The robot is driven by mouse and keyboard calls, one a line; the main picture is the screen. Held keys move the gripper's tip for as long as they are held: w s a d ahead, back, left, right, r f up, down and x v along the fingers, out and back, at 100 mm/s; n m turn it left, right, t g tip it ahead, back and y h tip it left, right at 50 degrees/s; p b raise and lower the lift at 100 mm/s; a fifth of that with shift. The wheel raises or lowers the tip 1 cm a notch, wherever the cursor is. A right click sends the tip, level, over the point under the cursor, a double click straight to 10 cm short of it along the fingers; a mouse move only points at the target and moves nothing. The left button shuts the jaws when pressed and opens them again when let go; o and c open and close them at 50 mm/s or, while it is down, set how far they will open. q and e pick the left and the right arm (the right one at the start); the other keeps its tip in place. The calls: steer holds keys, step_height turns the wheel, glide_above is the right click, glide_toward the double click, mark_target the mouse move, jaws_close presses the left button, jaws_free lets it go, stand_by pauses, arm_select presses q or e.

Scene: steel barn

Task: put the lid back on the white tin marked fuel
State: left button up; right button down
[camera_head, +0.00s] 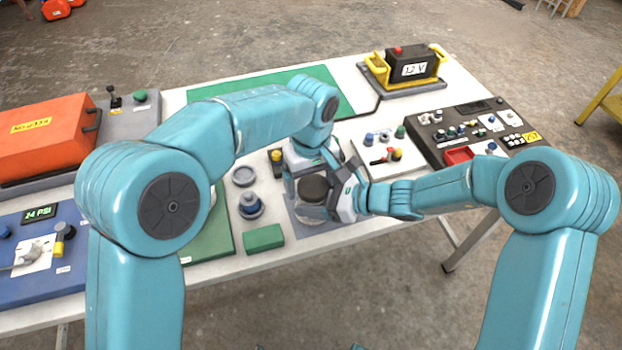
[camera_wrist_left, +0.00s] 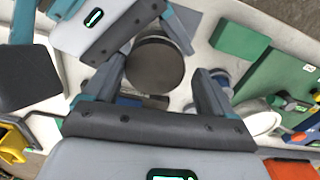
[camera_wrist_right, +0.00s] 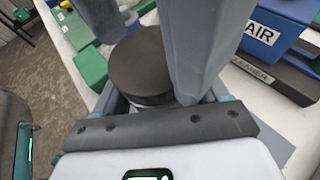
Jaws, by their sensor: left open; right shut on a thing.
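A dark round lid (camera_head: 314,188) is at the middle of the table's near side, above a pale round body (camera_head: 312,212) that seems to be the white tin; no fuel marking is readable. My right gripper (camera_head: 345,197) is shut on the lid, which shows between its fingers in the right wrist view (camera_wrist_right: 140,65). I cannot tell whether lid and tin touch. My left gripper (camera_head: 305,172) is open at the far-left side of the lid. In the left wrist view its fingers (camera_wrist_left: 155,80) point towards the dark lid (camera_wrist_left: 157,65) from either side, with gaps visible.
A round grey dish (camera_head: 244,176), a blue-topped round piece (camera_head: 251,206) and a green block (camera_head: 263,237) stand close left. A white panel (camera_head: 385,148) and black control box (camera_head: 470,130) lie right. An orange case (camera_head: 45,138) and blue gauge panel (camera_head: 40,260) are at left.

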arm_select(q)
steer(key=shift+d+r, duration=0.1)
steer(key=shift+d, duration=0.1)
arm_select(e)
steer(key=shift+s+a, duration=0.15)
steer(key=shift+a, duration=0.1)
arm_select(q)
steer(key=shift+w+r, duration=0.1)
steer(key=shift+r, duration=0.25)
step_height(320, 180, up, 4)
steer(key=shift+f, duration=0.1)
steer(key=shift+a, duration=0.1)
arm_select(e)
steer(key=shift+d, duration=0.1)
arm_select(q)
steer(key=shift+c, duration=1.4)
step_height(320, 180, up, 3)
steer(key=n, duration=0.3)
steer(key=shift+r, duration=0.2)
steer(key=shift+f, duration=0.1)
